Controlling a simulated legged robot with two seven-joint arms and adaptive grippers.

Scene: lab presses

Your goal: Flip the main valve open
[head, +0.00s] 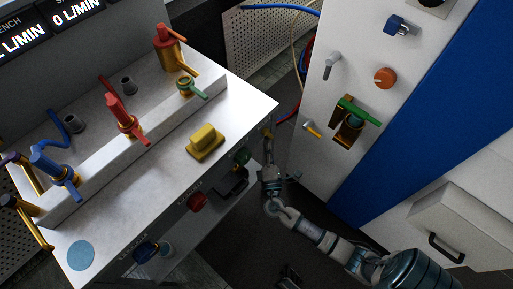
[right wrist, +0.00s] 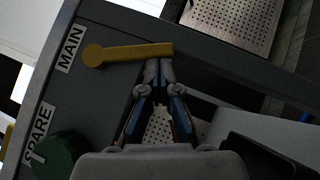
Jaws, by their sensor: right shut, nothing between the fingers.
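The main valve's yellow lever (right wrist: 128,52) sits beside the MAIN label on the grey panel in the right wrist view. Its round hub is at the left and its arm points right, roughly square to the label's lettering. In the head view a small part of the lever (head: 267,133) shows at the bench's right end. My right gripper (right wrist: 158,66) is shut and empty. Its fingertips are right by the lever's free end; I cannot tell whether they touch. In the head view the right gripper (head: 268,153) hangs beside the bench end. My left gripper is not in view.
A green SPARE knob (right wrist: 58,158) is near the main valve. The bench (head: 120,205) carries colored taps and a yellow block (head: 205,141). A red knob (head: 197,201) is on its front. A white cabinet (head: 345,65) with a green-handled valve (head: 360,112) stands right, across a gap.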

